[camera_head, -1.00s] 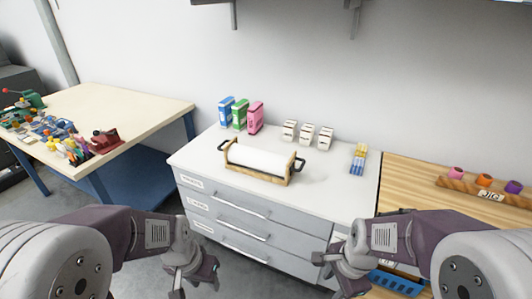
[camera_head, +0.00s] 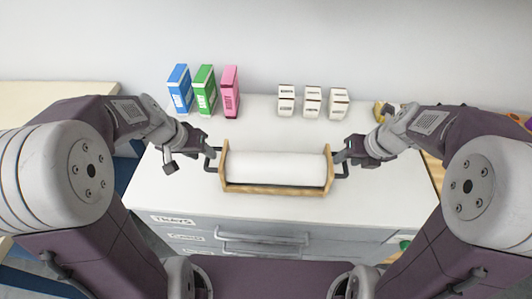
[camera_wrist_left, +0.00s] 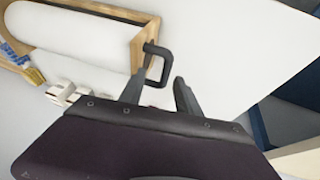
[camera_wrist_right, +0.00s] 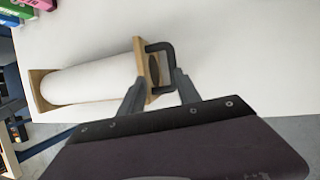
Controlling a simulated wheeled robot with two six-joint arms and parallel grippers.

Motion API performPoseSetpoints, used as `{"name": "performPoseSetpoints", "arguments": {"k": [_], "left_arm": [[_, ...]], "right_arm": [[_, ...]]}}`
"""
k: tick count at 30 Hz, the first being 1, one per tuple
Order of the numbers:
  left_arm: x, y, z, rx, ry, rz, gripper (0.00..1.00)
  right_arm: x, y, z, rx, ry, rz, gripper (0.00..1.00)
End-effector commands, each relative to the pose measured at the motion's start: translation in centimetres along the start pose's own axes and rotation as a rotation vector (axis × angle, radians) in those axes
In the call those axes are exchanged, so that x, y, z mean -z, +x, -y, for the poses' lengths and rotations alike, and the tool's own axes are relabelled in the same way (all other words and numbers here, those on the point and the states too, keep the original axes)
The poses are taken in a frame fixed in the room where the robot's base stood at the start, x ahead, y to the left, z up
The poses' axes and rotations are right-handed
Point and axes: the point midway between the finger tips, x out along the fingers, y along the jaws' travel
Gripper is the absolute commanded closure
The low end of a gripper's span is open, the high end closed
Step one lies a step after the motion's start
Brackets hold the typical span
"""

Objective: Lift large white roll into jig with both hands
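The large white roll (camera_head: 275,166) lies level in a wooden frame (camera_head: 275,189) on the white counter. A black loop handle sticks out at each end of the frame: the left one (camera_head: 210,164) and the right one (camera_head: 342,169). My left gripper (camera_head: 203,153) is at the left handle. In the left wrist view its fingers (camera_wrist_left: 157,82) are apart, with the handle in front of and between the tips. My right gripper (camera_head: 346,157) is at the right handle. In the right wrist view its fingers (camera_wrist_right: 159,78) are apart around the handle. No jig is recognisable in the current views.
Blue (camera_head: 180,90), green (camera_head: 205,91) and pink (camera_head: 231,92) boxes stand at the counter's back left. Several small white boxes (camera_head: 312,101) stand at the back right. Labelled drawers (camera_head: 265,230) are below the front edge. Bare counter surrounds the frame.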

Motion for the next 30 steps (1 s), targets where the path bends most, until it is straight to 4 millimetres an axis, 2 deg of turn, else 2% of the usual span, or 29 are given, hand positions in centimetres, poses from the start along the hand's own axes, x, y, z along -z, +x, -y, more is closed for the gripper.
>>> {"name": "performPoseSetpoints", "arguments": {"k": [6,14,17,30], "left_arm": [[-0.4,0.6,1.6,0.016,-0.038,-0.007,0.60],[-0.4,0.6,1.6,0.016,-0.039,-0.006,0.60],[-0.5,1.2,1.6,0.014,-0.040,-0.004,0.60],[-0.4,8.3,1.7,0.015,-0.040,-0.003,0.60]], "right_arm": [[0.4,0.6,1.6,0.016,0.036,0.007,0.60],[0.4,0.6,1.6,0.017,0.036,0.006,0.60],[0.5,1.2,1.6,0.014,0.036,0.004,0.60],[0.4,8.3,1.7,0.015,0.036,0.003,0.60]]}}
